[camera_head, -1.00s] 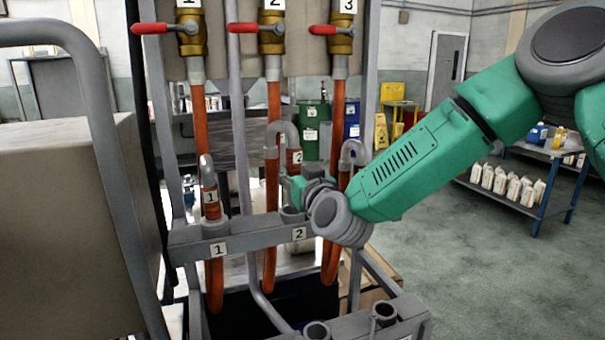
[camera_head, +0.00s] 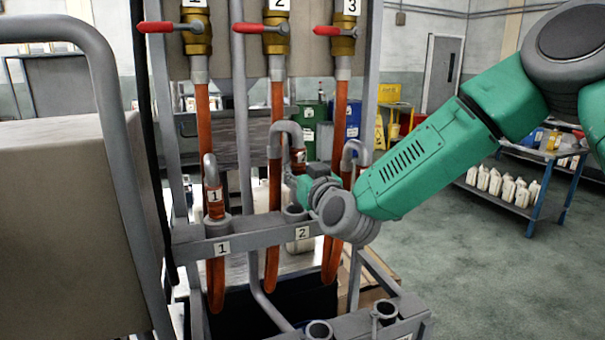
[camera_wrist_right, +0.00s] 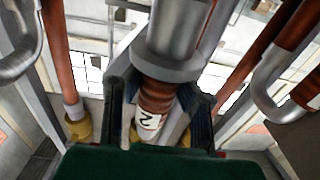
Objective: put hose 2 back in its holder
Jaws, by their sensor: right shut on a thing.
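Hose 2 (camera_head: 299,160) has an orange body, a grey curved nozzle above and a white label 2. My right gripper (camera_wrist_right: 158,100) is shut on hose 2 (camera_wrist_right: 155,98) just below the grey collar, with one finger on each side. In the head view the wrist partly hides the grip. The holder for hose 2 (camera_head: 296,212) is a round grey cup on the crossbar, above the plate marked 2. The held hose end is above this cup, apart from it. The hose part below the grip is hidden. My left gripper is not in view.
Hose 1 (camera_head: 214,198) sits in its holder at the left of the crossbar (camera_head: 265,238). Hose 3 (camera_head: 352,160) hangs close to the right, partly behind my wrist. Valves with red handles (camera_head: 262,28) are above. A grey frame (camera_head: 110,150) stands at the left.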

